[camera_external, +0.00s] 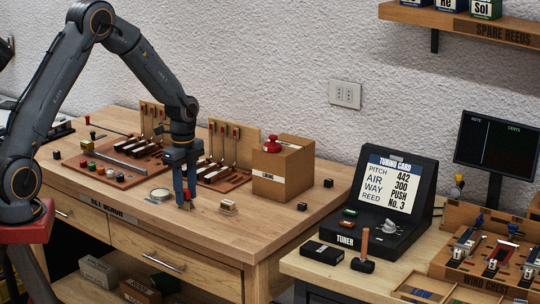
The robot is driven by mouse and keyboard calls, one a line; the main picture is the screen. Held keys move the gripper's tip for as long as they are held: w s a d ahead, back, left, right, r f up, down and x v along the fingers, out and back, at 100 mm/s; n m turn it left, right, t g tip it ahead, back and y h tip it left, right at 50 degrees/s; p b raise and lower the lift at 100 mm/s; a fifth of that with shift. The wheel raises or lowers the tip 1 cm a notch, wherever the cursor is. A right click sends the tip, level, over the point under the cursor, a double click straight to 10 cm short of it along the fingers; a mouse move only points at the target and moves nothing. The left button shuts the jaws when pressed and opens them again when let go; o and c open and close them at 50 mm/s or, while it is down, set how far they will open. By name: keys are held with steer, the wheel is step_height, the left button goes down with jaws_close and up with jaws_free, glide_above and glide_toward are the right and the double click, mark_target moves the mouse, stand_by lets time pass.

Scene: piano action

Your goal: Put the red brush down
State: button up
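My gripper (185,197) points straight down over the front middle part of the wooden bench. Its two blue-grey fingers are on either side of a small red and tan piece, which looks like the red brush (187,199). Most of it is hidden by the fingers. Its lower end is at or just above the bench top; I cannot tell if it touches. A small light wooden block with a dark layer (229,208) lies on the bench to the right of my gripper.
Tool boards with upright handles stand behind. A cardboard box (283,172) with a red knob-like thing (271,144) on top is to the right. Small dark cubes lie near it. The front right bench top is clear.

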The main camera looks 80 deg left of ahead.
mark_target(186, 189)
step_height(186, 189, up, 12)
steer(key=b, duration=0.2)
steer(key=shift+f, duration=0.2)
steer(key=d+f+n, duration=0.2)
steer(key=d, duration=0.7)
steer(key=d+f+n, duration=0.1)
steer(key=d+f, duration=0.1)
steer(key=d, duration=0.7)
steer(key=s+d+f+n, duration=0.2)
steer(key=s+d, duration=0.3)
steer(key=d, duration=0.3)
steer(key=s+d+f+n, duration=0.2)
steer(key=s+d+n, duration=0.2)
steer(key=d, duration=0.5)
steer(key=shift+s+d+f+t, duration=0.25)
steer(key=shift+s+t, duration=0.15)
steer(key=shift+s, duration=0.3)
